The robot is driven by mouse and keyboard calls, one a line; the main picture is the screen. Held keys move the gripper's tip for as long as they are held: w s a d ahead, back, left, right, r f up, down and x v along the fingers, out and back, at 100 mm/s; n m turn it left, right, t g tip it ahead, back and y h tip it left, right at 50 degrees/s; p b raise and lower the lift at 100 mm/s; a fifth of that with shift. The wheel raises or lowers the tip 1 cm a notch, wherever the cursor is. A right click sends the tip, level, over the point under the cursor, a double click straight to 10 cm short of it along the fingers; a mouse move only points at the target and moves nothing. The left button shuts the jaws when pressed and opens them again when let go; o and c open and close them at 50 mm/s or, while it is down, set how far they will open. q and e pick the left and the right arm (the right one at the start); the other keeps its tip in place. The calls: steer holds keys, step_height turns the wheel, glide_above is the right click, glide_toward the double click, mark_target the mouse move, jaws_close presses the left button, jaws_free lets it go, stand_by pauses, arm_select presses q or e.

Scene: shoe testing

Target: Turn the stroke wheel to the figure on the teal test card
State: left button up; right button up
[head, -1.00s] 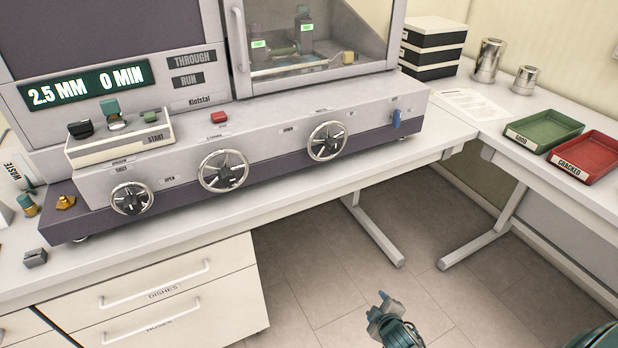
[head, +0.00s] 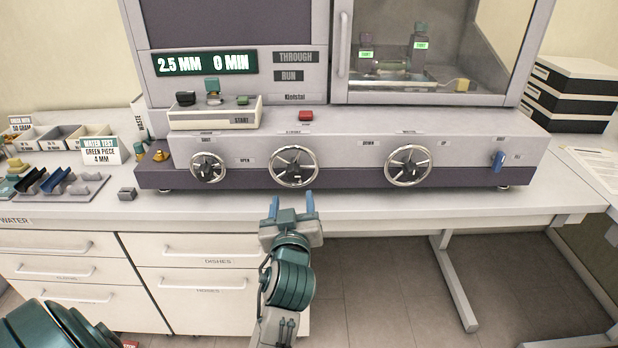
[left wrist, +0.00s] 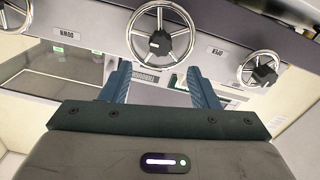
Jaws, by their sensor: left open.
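The middle spoked wheel (head: 294,166) on the machine's front appears to be the stroke wheel; its small label is hard to read. The display (head: 206,64) reads 2.5 MM and 0 MIN. The test card (head: 104,151), white with teal, stands at the left and reads WATER TEST, GREEN PIECE, 4 MM. My left gripper (head: 292,205) is open and empty, its blue fingers pointing at the machine just below and in front of the middle wheel. In the left wrist view the wheel (left wrist: 160,34) shows beyond and between the fingers (left wrist: 160,85). My right gripper is out of view.
A similar wheel (head: 208,167) is at the left and another (head: 408,166) at the right, beside a DOWN label. A blue lever (head: 498,161) is farther right. A grey rack (head: 60,186) and a small grey block (head: 127,194) are on the bench at the left.

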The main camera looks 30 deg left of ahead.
mark_target(293, 176)
arm_select(q)
steer(key=p+x, duration=0.2)
steer(key=x, duration=0.7)
steer(key=shift+w+a, duration=0.15)
steer(key=shift+a, duration=0.05)
steer(key=c, duration=1)
